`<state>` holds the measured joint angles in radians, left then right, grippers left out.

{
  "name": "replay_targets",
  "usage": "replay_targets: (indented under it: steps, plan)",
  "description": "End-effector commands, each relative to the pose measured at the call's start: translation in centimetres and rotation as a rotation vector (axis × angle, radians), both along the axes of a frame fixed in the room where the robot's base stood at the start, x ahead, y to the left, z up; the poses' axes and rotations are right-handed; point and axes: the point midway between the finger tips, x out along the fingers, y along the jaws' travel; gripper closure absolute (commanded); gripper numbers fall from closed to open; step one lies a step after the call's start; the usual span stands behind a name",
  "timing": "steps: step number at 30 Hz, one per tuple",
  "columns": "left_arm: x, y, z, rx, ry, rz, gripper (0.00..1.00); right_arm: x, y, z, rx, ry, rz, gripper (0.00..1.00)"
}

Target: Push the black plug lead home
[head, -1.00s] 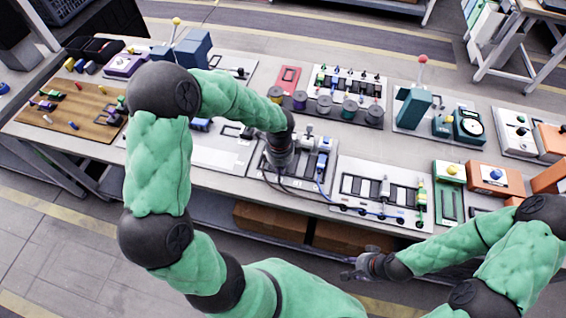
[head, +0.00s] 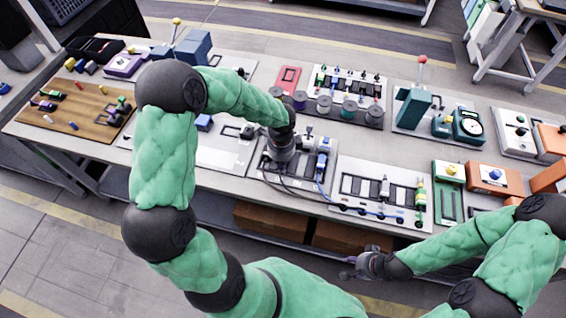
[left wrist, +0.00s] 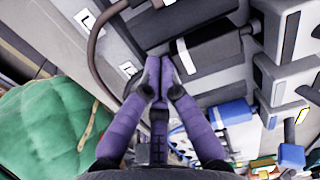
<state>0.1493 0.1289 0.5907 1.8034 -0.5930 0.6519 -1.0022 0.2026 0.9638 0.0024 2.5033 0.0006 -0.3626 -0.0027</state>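The black plug (left wrist: 208,50), a dark block with a white stripe, lies in a grey housing at the upper middle of the left wrist view. My left gripper (left wrist: 162,72) has its purple fingers drawn together with nothing seen between them. Its tips are at the left end of the black plug; I cannot tell whether they touch. In the head view my left gripper (head: 281,160) points down over the connector panel (head: 259,166) and hides the black plug. My right gripper (head: 362,268) hangs in front of the table; its fingers are too small to judge.
A blue plug (left wrist: 230,112) sits beside the black one. A dark cable (left wrist: 93,50) loops at the left of the wrist view. A panel with a blue cable (head: 375,213) lies to the right. Spools (head: 348,110) stand behind.

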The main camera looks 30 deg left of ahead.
Motion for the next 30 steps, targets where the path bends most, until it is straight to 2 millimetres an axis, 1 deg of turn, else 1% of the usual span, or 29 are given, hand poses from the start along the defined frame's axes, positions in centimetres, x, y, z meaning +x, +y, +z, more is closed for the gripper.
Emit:
replay_targets:
  steps: [8,17,30]
  plan:
    - [0.5,0.1,0.0,0.0,0.0,0.0,1.0,0.0,0.0,0.1,0.0,0.0,0.0,0.6]
    - [0.4,0.1,0.0,0.0,0.0,0.0,1.0,0.0,0.0,0.1,0.0,0.0,0.0,0.6]
    - [-0.7,-0.2,0.1,0.0,0.0,0.001,1.0,0.0,0.0,0.3,0.0,0.0,0.0,0.6]
